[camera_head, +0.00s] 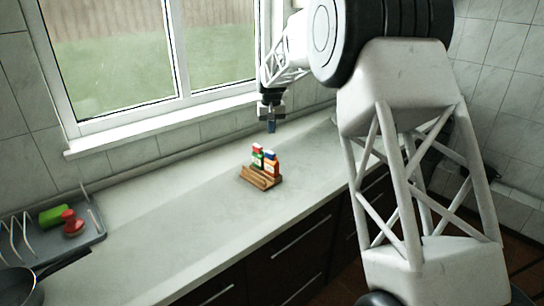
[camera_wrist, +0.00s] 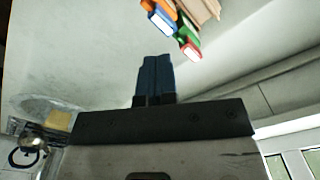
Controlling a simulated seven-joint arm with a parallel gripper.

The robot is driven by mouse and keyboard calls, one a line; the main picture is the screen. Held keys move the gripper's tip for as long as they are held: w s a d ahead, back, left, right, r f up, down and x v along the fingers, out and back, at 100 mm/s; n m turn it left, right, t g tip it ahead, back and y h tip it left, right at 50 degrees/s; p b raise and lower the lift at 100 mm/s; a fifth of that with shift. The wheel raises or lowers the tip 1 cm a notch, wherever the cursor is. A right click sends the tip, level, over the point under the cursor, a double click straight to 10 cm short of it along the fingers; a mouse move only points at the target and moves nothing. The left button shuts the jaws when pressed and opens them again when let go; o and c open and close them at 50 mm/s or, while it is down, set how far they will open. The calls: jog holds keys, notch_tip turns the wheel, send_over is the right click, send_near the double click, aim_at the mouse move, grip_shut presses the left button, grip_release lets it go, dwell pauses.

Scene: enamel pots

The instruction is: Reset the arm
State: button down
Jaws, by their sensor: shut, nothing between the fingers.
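My gripper (camera_head: 271,126) hangs above the counter, near the window side, a little behind and above a small wooden rack. Its two blue fingers are together with nothing between them; they also show in the wrist view (camera_wrist: 155,76). The wooden rack (camera_head: 259,179) stands on the counter and holds small colourful boxes, one red and green (camera_head: 257,156) and one orange and blue (camera_head: 271,163). In the wrist view the rack (camera_wrist: 203,10) and boxes (camera_wrist: 187,40) show at the top, apart from the fingers.
The grey counter (camera_head: 170,225) is clear left of the rack. A grey drying tray (camera_head: 88,236) with a green item (camera_head: 53,215) and a red item (camera_head: 70,221) sits at the far left, beside a dark pan (camera_head: 18,287). The window (camera_head: 150,60) is behind.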

jog(key=s+d+r+m, duration=0.1)
jog(key=s+d+r, duration=0.4)
jog(key=s, duration=0.5)
jog(key=s+d+r+t, duration=0.1)
jog(key=s+d+r, duration=0.2)
jog(key=s+d, duration=0.5)
jog(key=s+d+r+m, duration=0.1)
jog(key=s+d+r, duration=0.3)
jog(key=s, duration=0.7)
jog(key=s+d+f, duration=0.2)
jog(key=s+d, duration=0.1)
jog(key=s, duration=0.8)
jog(key=s+d+f+t, duration=0.1)
jog(key=s+d+f, duration=0.2)
jog(key=s, duration=0.7)
jog(key=s+d+f+m, duration=0.1)
jog(key=s+d+f, duration=0.2)
jog(key=s, duration=0.8)
jog(key=shift+s+t, duration=0.3)
jog(key=shift+s, duration=0.05)
jog(key=shift+d, duration=0.1)
